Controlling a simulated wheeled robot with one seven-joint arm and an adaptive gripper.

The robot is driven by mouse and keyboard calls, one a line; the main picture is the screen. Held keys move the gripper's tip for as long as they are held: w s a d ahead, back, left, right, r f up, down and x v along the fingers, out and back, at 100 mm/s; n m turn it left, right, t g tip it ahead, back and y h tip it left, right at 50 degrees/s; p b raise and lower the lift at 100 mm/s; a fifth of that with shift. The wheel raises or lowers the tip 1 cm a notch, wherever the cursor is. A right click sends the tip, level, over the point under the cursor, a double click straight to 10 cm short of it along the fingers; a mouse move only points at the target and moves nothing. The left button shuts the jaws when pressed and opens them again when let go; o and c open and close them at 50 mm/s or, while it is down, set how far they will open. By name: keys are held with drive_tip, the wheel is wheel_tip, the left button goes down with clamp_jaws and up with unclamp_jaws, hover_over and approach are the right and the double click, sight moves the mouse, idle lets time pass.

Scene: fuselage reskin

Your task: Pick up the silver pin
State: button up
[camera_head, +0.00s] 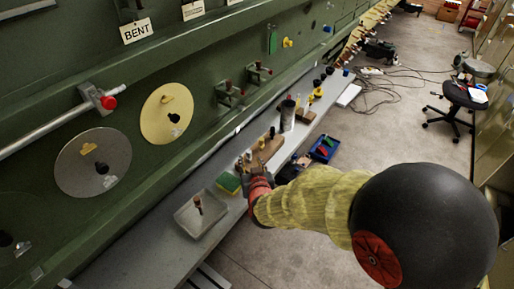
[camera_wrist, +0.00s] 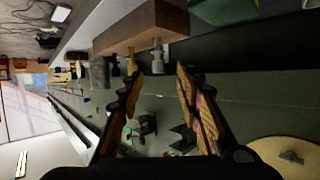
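A silver pin (camera_wrist: 157,56) stands out from a brown wooden block (camera_wrist: 140,28) in the wrist view. It lies just beyond my fingertips, in line with the gap between them. A brass-coloured pin (camera_wrist: 131,62) is beside it, close to the left fingertip. My gripper (camera_wrist: 158,74) is open, with nothing between its fingers. In the head view, my gripper (camera_head: 257,171) is at the near end of the wooden block (camera_head: 267,149) on the grey ledge. The pins there are too small to tell apart.
A green and yellow sponge (camera_head: 228,183) and a grey tray (camera_head: 201,214) holding a small upright item sit nearby on the ledge. A dark cylinder (camera_head: 287,114) stands beyond the block. A blue bin (camera_head: 324,149) is to the right. The green fuselage wall (camera_head: 215,60) rises behind.

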sight(249, 154)
drive_tip(key=shift+w+f, duration=0.35)
drive_tip(key=shift+w, duration=0.3)
drive_tip(key=b+x, duration=0.1)
drive_tip(key=x, duration=0.5)
drive_tip(key=shift+w+r+b, duration=0.1)
drive_tip(key=shift+w+b, duration=0.2)
drive_tip(key=shift+b, duration=0.1)
drive_tip(key=shift+c, duration=1.3)
clamp_jaws()
